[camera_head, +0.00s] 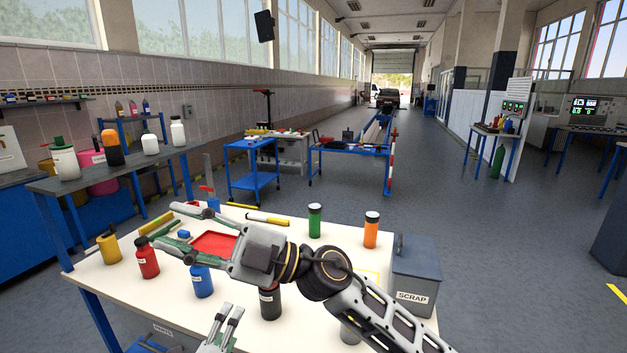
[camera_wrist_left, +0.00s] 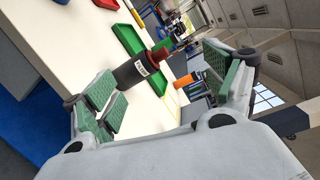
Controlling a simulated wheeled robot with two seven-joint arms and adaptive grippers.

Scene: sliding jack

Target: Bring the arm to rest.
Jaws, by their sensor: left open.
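My right gripper (camera_head: 168,224) reaches in from the lower right and hangs over the left part of the white worktable (camera_head: 330,255). Its fingers are spread, with a red tray (camera_head: 213,244) visible beyond and between them. I see nothing held in it. My left gripper (camera_head: 224,318) shows only at the bottom edge, near the table's front. In the left wrist view its fingers (camera_wrist_left: 168,92) are wide apart. A dark labelled bottle (camera_wrist_left: 138,70) stands beyond them in that view, and I see nothing gripped.
Yellow (camera_head: 109,247), red (camera_head: 147,259), blue (camera_head: 202,282) and black (camera_head: 270,303) bottles stand along the table's front. Green (camera_head: 315,221) and orange (camera_head: 371,231) bottles stand at the back. A grey scrap bin (camera_head: 416,277) is at the right. Open floor (camera_head: 470,225) lies beyond.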

